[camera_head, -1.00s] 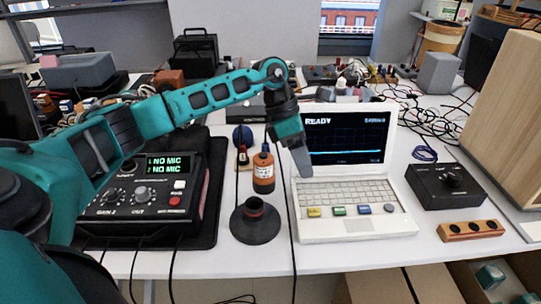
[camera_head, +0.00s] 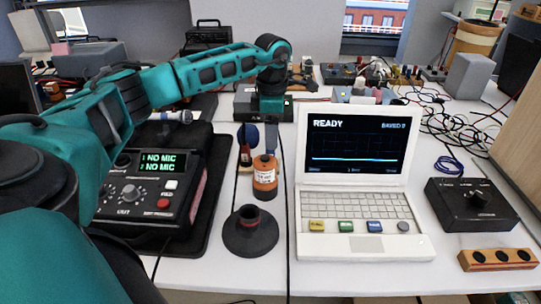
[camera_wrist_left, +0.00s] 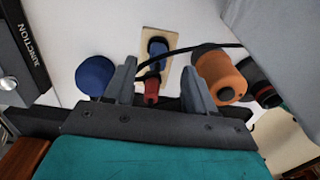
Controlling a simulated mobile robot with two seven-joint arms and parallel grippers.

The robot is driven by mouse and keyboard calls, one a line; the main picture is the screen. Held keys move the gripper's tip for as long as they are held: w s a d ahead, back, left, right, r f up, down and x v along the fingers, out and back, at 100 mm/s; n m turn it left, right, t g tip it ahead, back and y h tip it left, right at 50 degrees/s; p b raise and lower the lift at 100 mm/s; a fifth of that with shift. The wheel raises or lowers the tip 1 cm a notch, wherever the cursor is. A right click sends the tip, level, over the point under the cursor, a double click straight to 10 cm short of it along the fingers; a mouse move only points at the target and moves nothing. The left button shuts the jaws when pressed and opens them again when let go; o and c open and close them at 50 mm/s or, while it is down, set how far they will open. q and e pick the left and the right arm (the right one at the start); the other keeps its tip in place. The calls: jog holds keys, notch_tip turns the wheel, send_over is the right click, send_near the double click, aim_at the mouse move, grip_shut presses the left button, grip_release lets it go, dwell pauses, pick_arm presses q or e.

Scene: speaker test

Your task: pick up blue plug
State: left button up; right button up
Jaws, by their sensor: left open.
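The blue plug (camera_wrist_left: 157,50) lies on a small wooden holder (camera_wrist_left: 170,36) in the left wrist view, with a red plug (camera_wrist_left: 152,88) on the near side of it. My left gripper (camera_head: 271,140) points down behind the orange bottle. It is open and empty, and in the left wrist view its fingers (camera_wrist_left: 162,80) stand on either side of the red plug, with the blue plug a little beyond. My right gripper is out of view.
An orange bottle (camera_head: 265,178) stands close to the left gripper, and a blue ball (camera_wrist_left: 95,77) lies on its other side. A black cone-shaped stand (camera_head: 250,235), a laptop (camera_head: 352,205) and an audio box (camera_head: 140,195) surround the spot. A dark cable passes between the fingers.

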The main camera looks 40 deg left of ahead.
pick_arm(q)
jog(key=shift+a+f+b, duration=0.15)
jog(key=shift+f+b, duration=0.15)
jog(key=shift+f, duration=1.1)
jog(key=shift+a+f+b, duration=0.1)
jog(key=shift+f+b, duration=0.15)
jog(key=shift+f, duration=1.1)
jog(key=shift+c, duration=0.4)
grip_shut()
jog(key=shift+r, duration=0.15)
